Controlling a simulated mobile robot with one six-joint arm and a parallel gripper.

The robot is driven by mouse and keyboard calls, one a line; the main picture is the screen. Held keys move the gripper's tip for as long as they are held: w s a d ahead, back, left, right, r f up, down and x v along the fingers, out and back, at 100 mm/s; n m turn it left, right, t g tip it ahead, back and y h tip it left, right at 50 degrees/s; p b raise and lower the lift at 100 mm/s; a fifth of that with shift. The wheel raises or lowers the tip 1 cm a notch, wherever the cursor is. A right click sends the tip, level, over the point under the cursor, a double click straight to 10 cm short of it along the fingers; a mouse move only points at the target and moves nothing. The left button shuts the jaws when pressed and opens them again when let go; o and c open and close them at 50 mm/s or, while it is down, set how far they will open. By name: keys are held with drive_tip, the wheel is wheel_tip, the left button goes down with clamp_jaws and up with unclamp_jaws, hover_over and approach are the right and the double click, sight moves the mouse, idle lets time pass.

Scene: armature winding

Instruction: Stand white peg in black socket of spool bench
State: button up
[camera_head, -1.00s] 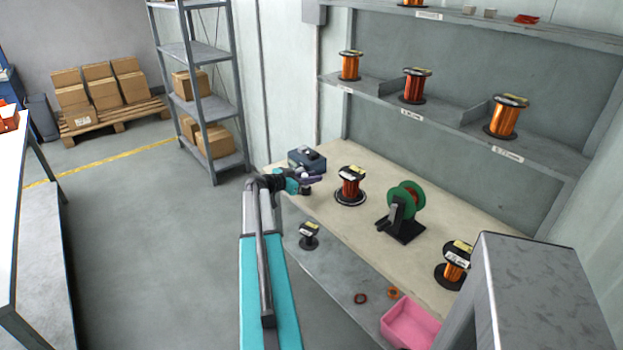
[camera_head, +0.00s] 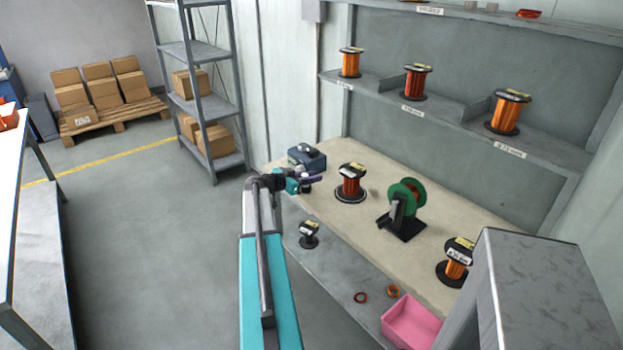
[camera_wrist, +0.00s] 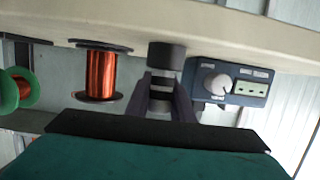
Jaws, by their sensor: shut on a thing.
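My gripper (camera_head: 312,178) is at the far left end of the spool bench (camera_head: 330,165), beside the blue box. In the wrist view, where the scene appears upside down, my gripper (camera_wrist: 160,90) is shut on a pale grey-white peg with dark bands (camera_wrist: 161,82). The black socket (camera_wrist: 166,55) sits on the bench in line with the peg. The peg's end is at or very near the socket's mouth; I cannot tell whether it is inside. In the head view my gripper and wrist hide most of the peg and socket.
A blue box with a knob (camera_wrist: 232,82) stands close beside the socket. A copper spool (camera_head: 350,184) is on its other side, then a green reel on a black stand (camera_head: 405,205). A pink bin (camera_head: 411,322) is on the lower shelf. Shelves with spools rise behind.

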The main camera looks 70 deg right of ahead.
drive_tip(key=shift+f+b, duration=0.4)
drive_tip(key=shift+b, duration=0.1)
idle(0.6)
drive_tip(key=o, duration=1)
drive_tip(key=shift+w+a, duration=0.1)
drive_tip(key=shift+a, duration=0.05)
drive_tip(key=b+v, duration=0.3)
drive_tip(key=v, duration=1)
drive_tip(key=shift+a+r, duration=0.2)
drive_tip(key=shift+w, duration=0.1)
